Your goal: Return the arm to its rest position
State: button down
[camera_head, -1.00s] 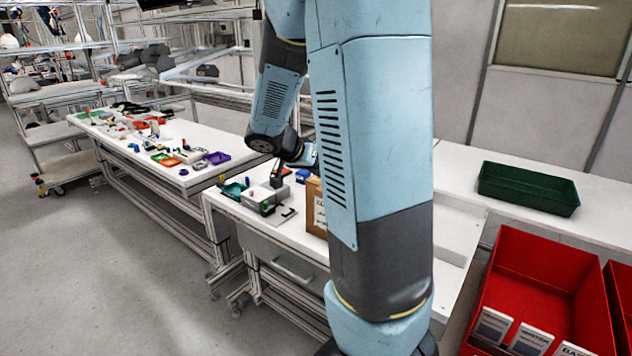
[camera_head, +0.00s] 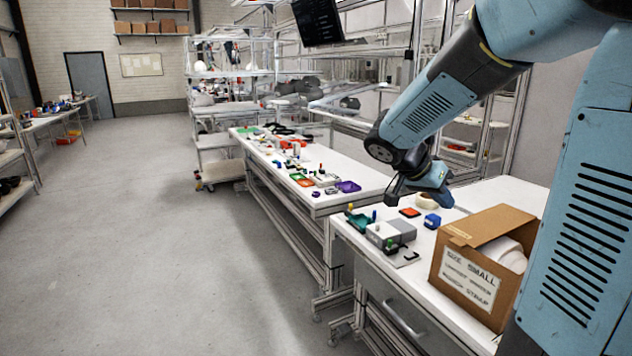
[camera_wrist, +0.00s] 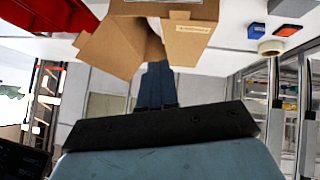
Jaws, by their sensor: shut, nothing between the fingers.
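My arm reaches in from the right in the head view, bent at the elbow, with the wrist held over the near white workbench (camera_head: 340,232). My gripper (camera_head: 390,201) hangs dark and small above the bench, beyond the cardboard box. In the wrist view my gripper (camera_wrist: 157,68) shows its two blue-grey fingers together, with nothing held. The open cardboard box (camera_head: 466,280) reads "SIZE SMALL" and holds something white and rounded; it also shows upside down at the top of the wrist view (camera_wrist: 187,42). The fingertips overlap its flaps in that view; I cannot tell the gap.
A farther bench (camera_head: 365,178) holds several small parts. Open floor (camera_head: 200,270) lies to the left.

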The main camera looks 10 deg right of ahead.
jog(key=s+a+r+n+t+y, duration=0.1)
jog(key=s+a+n+y, duration=0.3)
jog(key=s, duration=0.5)
jog(key=s+a+r+n+t+y, duration=0.2)
jog(key=s+a+n+y, duration=0.3)
jog(key=s+a+n, duration=0.3)
jog(key=shift+s+a+t, duration=0.3)
jog(key=shift+s+t, duration=0.15)
jog(key=shift+t, duration=0.35)
